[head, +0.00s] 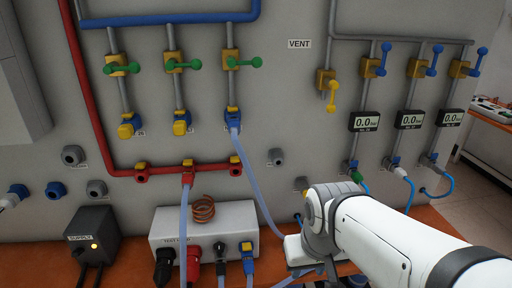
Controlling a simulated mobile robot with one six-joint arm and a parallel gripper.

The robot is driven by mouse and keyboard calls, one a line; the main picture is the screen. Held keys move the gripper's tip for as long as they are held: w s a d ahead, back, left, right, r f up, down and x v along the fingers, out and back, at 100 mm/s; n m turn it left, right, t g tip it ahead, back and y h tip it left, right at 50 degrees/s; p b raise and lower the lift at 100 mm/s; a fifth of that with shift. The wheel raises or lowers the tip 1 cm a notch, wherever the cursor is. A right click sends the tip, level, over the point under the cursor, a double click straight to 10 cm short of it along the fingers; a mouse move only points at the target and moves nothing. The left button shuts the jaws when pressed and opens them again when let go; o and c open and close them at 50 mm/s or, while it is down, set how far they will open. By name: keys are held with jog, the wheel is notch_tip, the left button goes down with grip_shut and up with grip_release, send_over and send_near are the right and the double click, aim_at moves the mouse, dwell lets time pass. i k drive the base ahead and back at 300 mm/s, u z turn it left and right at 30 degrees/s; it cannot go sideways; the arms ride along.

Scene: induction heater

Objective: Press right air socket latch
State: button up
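Under the blue pipe hang three valve branches with green handles, each ending in a small blue socket. The right socket (233,112) has a pale blue hose plugged into its underside; its latch is too small to make out. The middle socket (181,125) and left socket (127,129) show yellow parts and have no hose. No label marks which sockets are for air. My white arm comes in from the lower right, its wrist near the bench, well below and right of the right socket. My gripper's fingers cannot be made out.
A red pipe (118,169) with red sockets runs below. A white box (204,228) with a copper coil (203,208) and a black supply box (92,238) stand on the orange bench (134,252). Gauges (366,121) and yellow valves are at right. Hoses hang in front of the panel.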

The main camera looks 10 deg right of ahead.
aim_at(434, 156)
jog(key=z, duration=1.4)
